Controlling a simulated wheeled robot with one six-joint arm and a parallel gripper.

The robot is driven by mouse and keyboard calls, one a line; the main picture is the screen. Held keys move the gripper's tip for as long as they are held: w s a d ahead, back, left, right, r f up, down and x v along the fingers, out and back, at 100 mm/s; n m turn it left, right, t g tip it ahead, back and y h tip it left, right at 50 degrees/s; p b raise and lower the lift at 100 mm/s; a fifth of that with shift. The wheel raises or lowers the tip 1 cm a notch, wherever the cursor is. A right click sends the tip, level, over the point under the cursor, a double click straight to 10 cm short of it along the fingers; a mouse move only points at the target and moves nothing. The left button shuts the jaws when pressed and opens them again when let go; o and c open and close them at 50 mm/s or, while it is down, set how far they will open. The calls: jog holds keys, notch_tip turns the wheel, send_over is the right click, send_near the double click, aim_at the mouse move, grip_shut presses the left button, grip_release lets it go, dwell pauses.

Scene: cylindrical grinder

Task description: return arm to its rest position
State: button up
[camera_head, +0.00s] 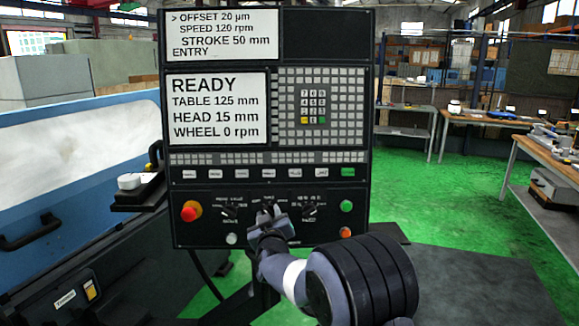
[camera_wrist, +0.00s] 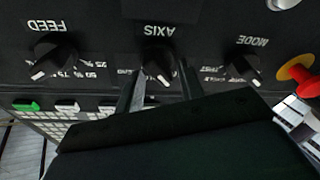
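My gripper (camera_head: 270,213) is at the lower middle of the control panel (camera_head: 375,200), in front of the knob row. In the wrist view, which shows the panel upside down, my gripper (camera_wrist: 161,72) has its two fingers apart, one on each side of the black AXIS knob (camera_wrist: 158,54). Nothing is held clear of the panel. Whether the fingertips touch the knob I cannot tell. My arm reaches up to the panel from the lower right of the head view. The screen (camera_head: 218,108) reads READY, with wheel 0 rpm.
The FEED knob (camera_wrist: 55,58) and MODE knob (camera_wrist: 241,66) flank the AXIS knob. A red emergency button (camera_head: 191,211) is at the panel's lower left. The blue machine (camera_head: 80,210) stands left. Green floor (camera_head: 450,200) is open at right, before workbenches (camera_head: 545,160).

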jog(key=m+h+p, duration=0.1)
jog(key=m, duration=0.3)
jog(key=m+h+p, duration=0.1)
jog(key=m, duration=0.3)
jog(key=shift+r, duration=0.15)
jog(key=m+h+p, duration=0.1)
jog(key=m+p, duration=0.1)
jog(key=m, duration=0.1)
jog(key=m+h+p, duration=0.1)
jog(key=m, duration=0.3)
jog(key=shift+d+p, duration=0.15)
jog(key=shift+p, duration=0.2)
jog(key=shift+s+f+b, duration=0.25)
jog(key=shift+s+b, duration=0.15)
jog(key=shift+s, duration=0.5)
